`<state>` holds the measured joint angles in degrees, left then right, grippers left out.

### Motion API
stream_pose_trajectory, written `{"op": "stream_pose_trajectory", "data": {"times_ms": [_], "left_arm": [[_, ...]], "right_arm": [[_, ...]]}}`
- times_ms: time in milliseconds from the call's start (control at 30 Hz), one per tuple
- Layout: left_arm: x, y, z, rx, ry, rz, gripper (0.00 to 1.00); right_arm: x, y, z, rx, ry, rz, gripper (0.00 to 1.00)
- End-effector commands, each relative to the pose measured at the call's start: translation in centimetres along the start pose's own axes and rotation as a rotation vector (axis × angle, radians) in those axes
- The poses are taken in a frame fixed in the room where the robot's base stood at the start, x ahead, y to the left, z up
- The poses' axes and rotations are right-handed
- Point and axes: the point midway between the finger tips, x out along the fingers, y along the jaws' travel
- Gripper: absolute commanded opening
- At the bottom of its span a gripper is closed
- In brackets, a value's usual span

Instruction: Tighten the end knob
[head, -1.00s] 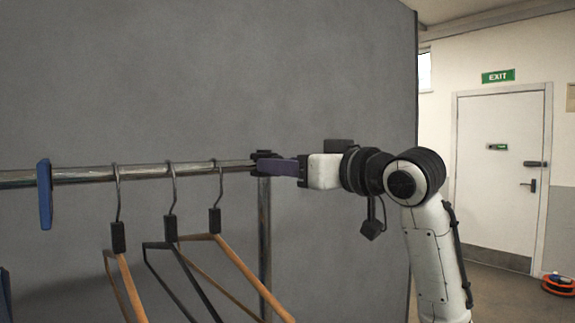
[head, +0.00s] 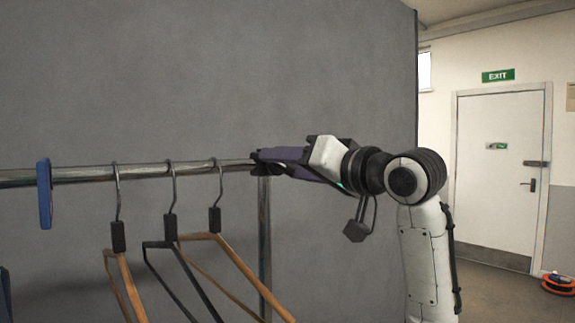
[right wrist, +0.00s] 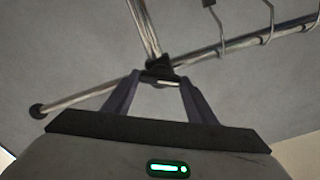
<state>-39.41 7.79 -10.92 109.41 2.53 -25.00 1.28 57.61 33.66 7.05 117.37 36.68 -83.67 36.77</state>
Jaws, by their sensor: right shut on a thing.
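A metal clothes rail (head: 140,172) runs from the left to a dark fitting at its right end, where an upright post (head: 265,240) meets it. My right gripper (head: 262,162) comes in from the right, with its purple-grey fingers at this rail end. In the right wrist view the two fingers (right wrist: 160,84) close in on a dark end knob (right wrist: 160,70) at the joint of the rods. The right gripper is shut on this knob, which is mostly hidden by the fingers in the head view. My left gripper is not in view.
Several hangers (head: 118,238) hang on the rail left of the post. A blue tag (head: 44,195) hangs further left. A grey panel (head: 200,80) stands behind. A white door (head: 498,180) and an orange reel (head: 558,284) are at the far right.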

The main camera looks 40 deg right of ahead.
Motion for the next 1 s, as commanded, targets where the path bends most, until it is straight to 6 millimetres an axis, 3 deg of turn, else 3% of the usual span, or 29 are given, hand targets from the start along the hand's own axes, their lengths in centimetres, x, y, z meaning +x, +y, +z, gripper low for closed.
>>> {"op": "stream_pose_trajectory", "data": {"times_ms": [1000], "left_arm": [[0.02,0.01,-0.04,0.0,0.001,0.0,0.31]], "right_arm": [[-0.02,0.33,0.12,0.92,0.001,-0.001,0.29]]}}
